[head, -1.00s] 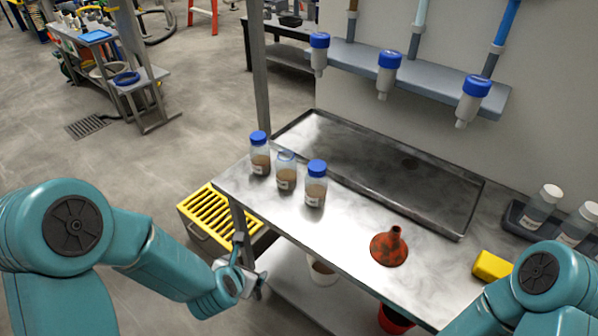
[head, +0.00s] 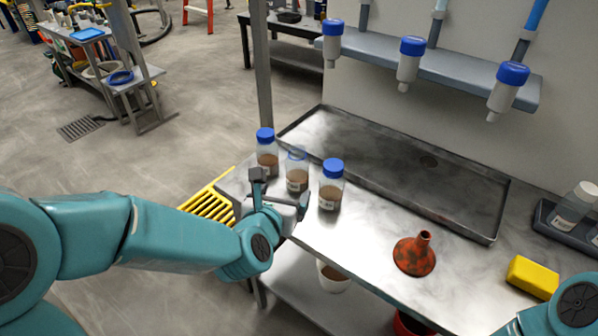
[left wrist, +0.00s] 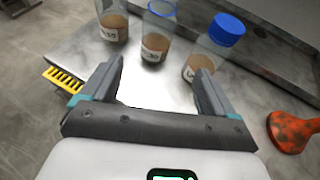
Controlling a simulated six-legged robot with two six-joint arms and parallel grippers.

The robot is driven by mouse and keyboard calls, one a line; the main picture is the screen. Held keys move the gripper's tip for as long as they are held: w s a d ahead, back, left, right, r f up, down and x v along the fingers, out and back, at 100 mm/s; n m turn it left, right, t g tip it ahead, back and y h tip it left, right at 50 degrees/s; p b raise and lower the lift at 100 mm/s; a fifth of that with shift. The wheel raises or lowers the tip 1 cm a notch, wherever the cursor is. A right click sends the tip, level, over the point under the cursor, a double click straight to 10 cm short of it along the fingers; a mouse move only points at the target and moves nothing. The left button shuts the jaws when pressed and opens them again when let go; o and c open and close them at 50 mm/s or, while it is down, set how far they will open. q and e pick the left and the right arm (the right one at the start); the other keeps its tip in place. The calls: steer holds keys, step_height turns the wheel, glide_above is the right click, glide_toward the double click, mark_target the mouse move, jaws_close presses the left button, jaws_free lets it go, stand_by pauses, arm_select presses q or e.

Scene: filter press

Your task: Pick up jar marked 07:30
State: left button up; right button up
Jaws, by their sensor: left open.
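Three clear jars with brown contents stand in a row at the left end of the metal bench. The left jar (head: 267,158) and the right jar (head: 331,190) have blue caps; the middle jar (head: 297,176) shows a blue rim and no solid cap. In the left wrist view, the left jar (left wrist: 113,27), middle jar (left wrist: 156,40) and right jar (left wrist: 203,62) carry white labels, too blurred to read surely. My left gripper (head: 281,190) is open and empty, in front of the jars. In the left wrist view its fingers (left wrist: 160,70) point towards the middle and right jars.
A red-brown funnel (head: 414,258) and a yellow block (head: 532,278) are on the bench (head: 360,243). A shallow metal tray (head: 480,226) lies behind the jars. Blue-capped bottles (head: 409,64) hang from a shelf above. A yellow grating (head: 208,206) is below left.

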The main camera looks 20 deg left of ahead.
mark_target(294, 174)
arm_select(q)
steer(key=p+x, duration=0.1)
steer(key=x, duration=0.6)
steer(key=shift+a, duration=0.1)
steer(key=shift+w+f, duration=0.2)
steer(key=shift+w, duration=0.15)
steer(key=p+x, duration=0.1)
steer(key=x, duration=0.4)
steer(key=shift+w+a+p, duration=0.15)
steer(key=shift+w+p, duration=0.15)
steer(key=shift+p, duration=0.05)
steer(key=shift+s+r, duration=0.1)
steer(key=c, duration=1)
steer(key=shift+c, duration=0.7)
steer(key=shift+r, duration=0.1)
